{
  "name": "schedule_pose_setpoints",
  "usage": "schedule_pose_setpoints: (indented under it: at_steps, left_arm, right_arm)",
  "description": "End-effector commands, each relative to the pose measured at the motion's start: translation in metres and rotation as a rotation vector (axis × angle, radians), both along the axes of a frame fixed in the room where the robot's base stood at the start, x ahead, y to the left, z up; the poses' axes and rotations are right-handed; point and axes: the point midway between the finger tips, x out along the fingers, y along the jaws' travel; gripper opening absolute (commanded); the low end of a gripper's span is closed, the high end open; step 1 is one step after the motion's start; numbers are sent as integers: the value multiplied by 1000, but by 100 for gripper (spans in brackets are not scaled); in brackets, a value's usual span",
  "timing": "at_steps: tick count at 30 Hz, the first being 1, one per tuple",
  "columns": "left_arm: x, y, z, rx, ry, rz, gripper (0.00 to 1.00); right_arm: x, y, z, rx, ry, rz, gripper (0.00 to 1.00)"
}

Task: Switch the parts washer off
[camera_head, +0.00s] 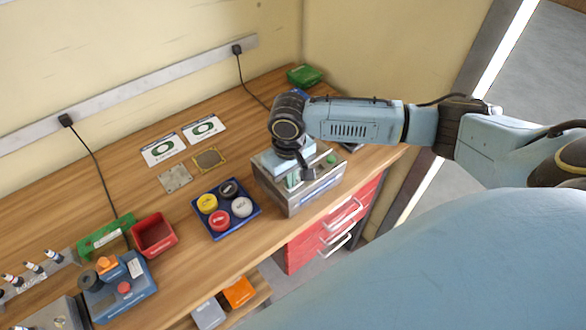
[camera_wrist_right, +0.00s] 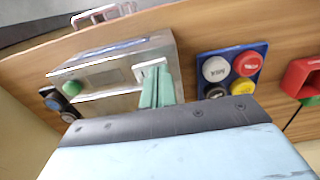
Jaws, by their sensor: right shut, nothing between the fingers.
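A grey metal box (camera_head: 292,201) with a light blue top stands near the front right of the wooden bench; I read no name on it, so I cannot confirm it is the parts washer. It also shows in the right wrist view (camera_wrist_right: 112,67), with a round green button (camera_wrist_right: 76,87) and a pale switch plate (camera_wrist_right: 153,64). My right gripper (camera_head: 292,180) is over this box, its green fingers (camera_wrist_right: 156,88) shut and empty in front of the plate. Contact is unclear, and the fingers hide part of the plate. My left gripper is not in view.
A blue tray (camera_head: 226,233) with several coloured round caps sits left of the box, then a red bin (camera_head: 153,234). A blue control box (camera_head: 134,292) stands further left. Red drawers (camera_head: 318,240) are below. Bare bench lies between the bin and tray.

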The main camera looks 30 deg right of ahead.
Motion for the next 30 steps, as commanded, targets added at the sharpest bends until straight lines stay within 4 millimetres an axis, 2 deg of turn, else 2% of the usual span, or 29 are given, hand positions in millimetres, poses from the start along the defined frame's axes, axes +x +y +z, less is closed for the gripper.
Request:
schedule_pose_setpoints:
  at_steps: [3, 20, 30]
  left_arm:
    - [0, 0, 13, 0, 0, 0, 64]
    - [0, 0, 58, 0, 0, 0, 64]
    - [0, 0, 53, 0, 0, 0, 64]
  right_arm:
    - [0, 0, 11, 0, 0, -1, 0]
    - [0, 0, 48, 1, 0, 0, 0]
    - [0, 0, 67, 1, -1, 1, 0]
